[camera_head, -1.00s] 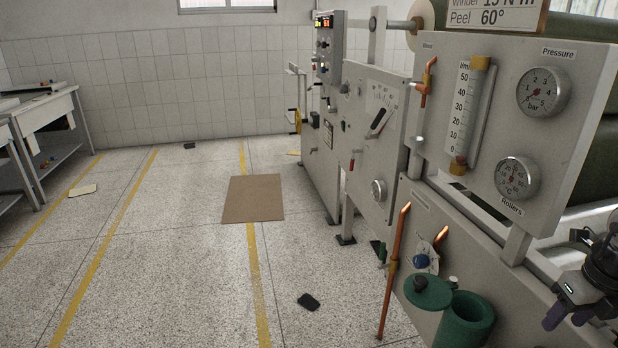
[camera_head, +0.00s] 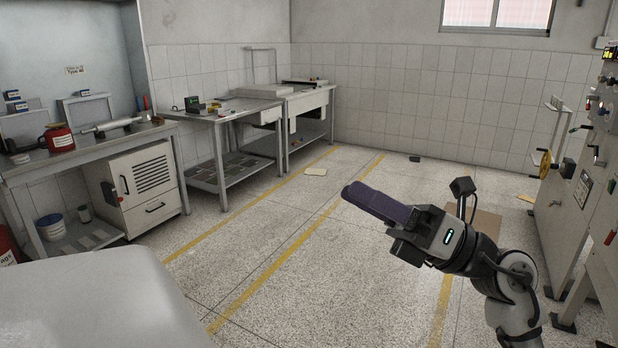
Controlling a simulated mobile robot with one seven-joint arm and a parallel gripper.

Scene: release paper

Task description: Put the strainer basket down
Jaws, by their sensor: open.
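My gripper (camera_head: 354,194) is in the middle of the view, raised in front of the open floor and pointing left. Its dark purple fingers are seen nearly side-on and overlap, and the jaws are open. Nothing shows between or hanging from the fingers. I cannot make out a strainer basket anywhere in this view. The green housing with its lid, seen on the machine earlier, is out of view.
A steel bench (camera_head: 82,157) at left holds a red can (camera_head: 59,138) and tools; a white bucket (camera_head: 51,227) stands on its lower shelf. More tables (camera_head: 222,113) run along the back left. The grey machine (camera_head: 577,200) stands at right. The middle floor is mostly clear.

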